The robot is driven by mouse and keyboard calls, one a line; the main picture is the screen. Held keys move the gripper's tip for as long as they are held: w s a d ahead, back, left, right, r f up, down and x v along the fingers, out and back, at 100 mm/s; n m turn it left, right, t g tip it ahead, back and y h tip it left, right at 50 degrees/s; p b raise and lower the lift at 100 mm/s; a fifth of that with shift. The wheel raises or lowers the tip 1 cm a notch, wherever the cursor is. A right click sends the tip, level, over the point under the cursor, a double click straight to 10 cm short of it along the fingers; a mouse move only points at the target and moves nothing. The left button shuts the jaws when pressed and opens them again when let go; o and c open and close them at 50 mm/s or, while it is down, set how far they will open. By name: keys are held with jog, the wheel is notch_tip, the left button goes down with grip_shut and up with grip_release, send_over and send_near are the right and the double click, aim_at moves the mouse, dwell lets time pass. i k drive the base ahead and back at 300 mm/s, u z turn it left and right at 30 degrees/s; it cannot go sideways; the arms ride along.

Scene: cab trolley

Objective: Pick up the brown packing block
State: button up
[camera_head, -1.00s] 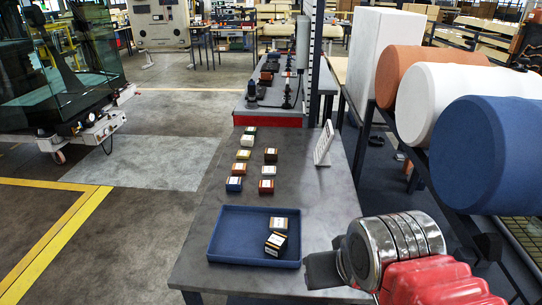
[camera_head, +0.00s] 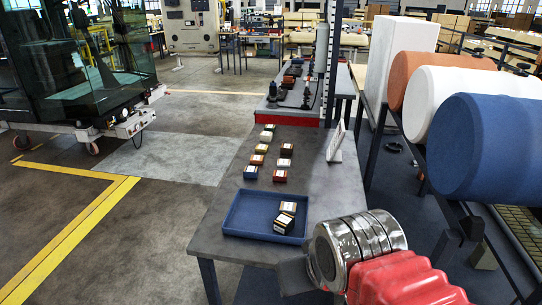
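Several small packing blocks with pale labelled tops stand in two rows on the grey table. They include a green one (camera_head: 269,127), an orange-brown one (camera_head: 257,159), a blue one (camera_head: 250,172) and a dark red-brown one (camera_head: 280,175). Two more lie in the blue tray: a brownish block (camera_head: 288,208) and a black block (camera_head: 283,222), close together. Which block is the brown one is hard to tell at this size. My gripper (camera_head: 293,276) shows as a dark grey piece at the bottom, near the tray's front right corner. Its fingers cannot be made out.
The blue tray (camera_head: 237,229) sits at the near end of the table (camera_head: 322,190). A white sign (camera_head: 336,142) stands on the table's right side. Large rolls, including a blue one (camera_head: 485,150), lie on a rack at right. The floor at left is open.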

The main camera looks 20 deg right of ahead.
aim_at(286, 149)
jog(key=u, duration=0.4)
jog(key=k, duration=0.55)
jog(key=u, duration=0.8)
jog(key=k, duration=0.5)
jog(key=u, duration=0.25)
jog(key=i, duration=2.25)
jog(key=z, duration=0.35)
jog(key=i, duration=0.85)
jog(key=z, duration=0.4)
jog(key=i, duration=1)
jog(key=z, duration=0.35)
